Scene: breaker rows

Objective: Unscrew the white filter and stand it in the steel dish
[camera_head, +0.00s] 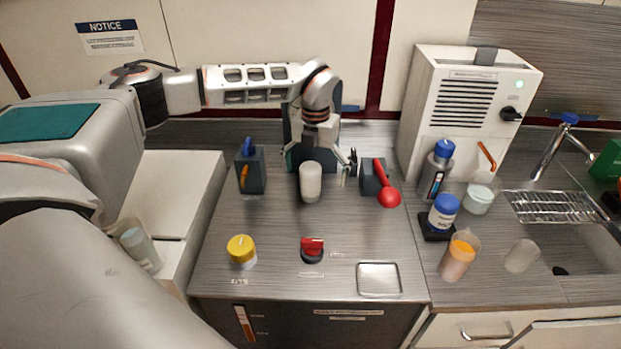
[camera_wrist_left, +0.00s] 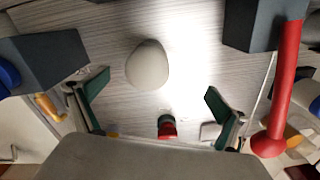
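The white filter (camera_head: 310,184) is a white rounded cylinder hanging upright under a dark block at the back of the counter. In the left wrist view the filter (camera_wrist_left: 147,65) shows end-on as a pale round shape. My left gripper (camera_head: 322,158) is open above and around the filter, one finger on each side. In the left wrist view the fingers (camera_wrist_left: 158,84) are wide apart with clear gaps to the filter. Contact is not visible. The steel dish (camera_head: 379,279) is an empty, shallow square tray at the counter's front right. My right gripper is not in view.
A blue-and-orange-handled valve block (camera_head: 250,170) stands left of the filter, and a red-lever block (camera_head: 375,178) right. A yellow cap (camera_head: 241,250) and red knob (camera_head: 312,250) are in front. Bottles, beakers and a white machine (camera_head: 464,110) stand right. The mid-counter is clear.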

